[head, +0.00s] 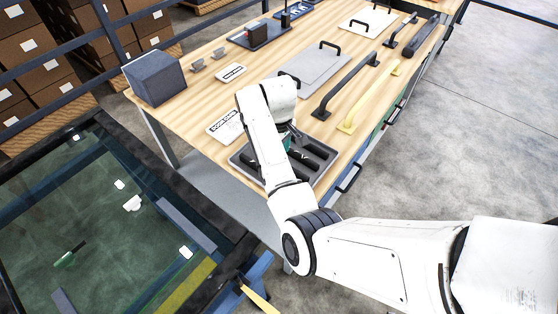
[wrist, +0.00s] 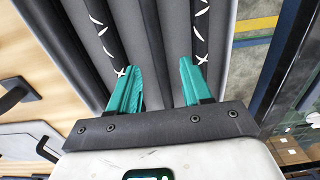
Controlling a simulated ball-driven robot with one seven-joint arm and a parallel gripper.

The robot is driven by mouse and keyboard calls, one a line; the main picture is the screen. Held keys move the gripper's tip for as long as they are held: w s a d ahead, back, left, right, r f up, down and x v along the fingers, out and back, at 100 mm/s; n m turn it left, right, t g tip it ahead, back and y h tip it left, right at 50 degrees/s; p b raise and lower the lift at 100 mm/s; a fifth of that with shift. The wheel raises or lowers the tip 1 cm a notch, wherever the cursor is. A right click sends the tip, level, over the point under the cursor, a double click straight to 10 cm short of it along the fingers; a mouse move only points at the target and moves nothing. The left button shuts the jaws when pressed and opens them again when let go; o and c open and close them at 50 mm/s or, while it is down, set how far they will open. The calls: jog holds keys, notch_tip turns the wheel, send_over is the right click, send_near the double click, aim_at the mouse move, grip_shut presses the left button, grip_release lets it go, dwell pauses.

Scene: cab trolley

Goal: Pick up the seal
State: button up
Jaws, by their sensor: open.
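The grey tray (head: 240,160) lies on the wooden table, partly hidden behind my arm. Dark bars, which look like seals (head: 304,158), lie side by side in it. In the wrist view, two black strips with white marks (wrist: 103,35) (wrist: 201,28) lie in the ribbed grey tray (wrist: 222,60); which one is the seal I cannot tell. My gripper (wrist: 158,75) is open over the tray, its teal fingers apart with nothing held between them. The left fingertip is near the end of the left strip and the right fingertip overlaps the right strip; contact is unclear.
A yellow handle (head: 372,95) and a dark handle (head: 345,85) lie right of the tray. A grey panel (head: 315,68) lies behind it. A dark box (head: 155,78) stands at the table's left corner. A glass-panelled frame (head: 100,200) is at lower left. Open floor lies right.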

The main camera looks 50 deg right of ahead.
jog(key=shift+f, duration=1.8)
grip_shut()
